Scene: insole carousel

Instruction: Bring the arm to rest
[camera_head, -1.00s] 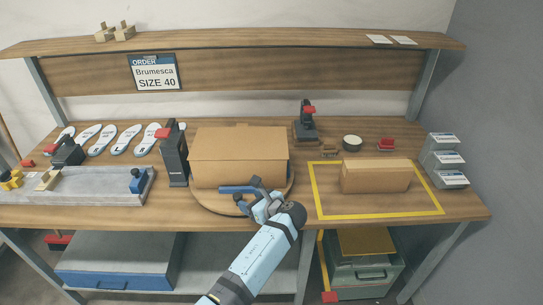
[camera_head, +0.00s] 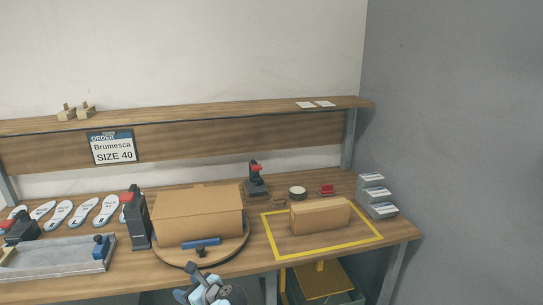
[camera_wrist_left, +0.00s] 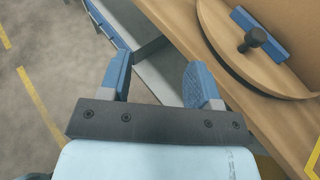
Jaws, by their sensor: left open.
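My left gripper (camera_head: 207,291) is at the bottom of the head view, in front of the bench's front edge. In the left wrist view its two blue-padded fingers (camera_wrist_left: 160,80) stand apart with nothing between them. The round wooden turntable (camera_head: 178,259) carries a closed brown carton (camera_head: 198,216). A blue bar (camera_head: 201,243) with a black knob (camera_head: 201,252) sits at the turntable's front. The bar (camera_wrist_left: 262,33) and knob (camera_wrist_left: 256,38) also show in the left wrist view, apart from the fingers. My right gripper is not in view.
The wooden bench (camera_head: 255,262) holds a small brown box (camera_head: 320,216) inside a yellow outline (camera_head: 334,250). A black post with a red top (camera_head: 138,220) stands left of the carton. Several insoles (camera_head: 82,213) lie at the left. Bare floor (camera_wrist_left: 45,70) lies before the bench.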

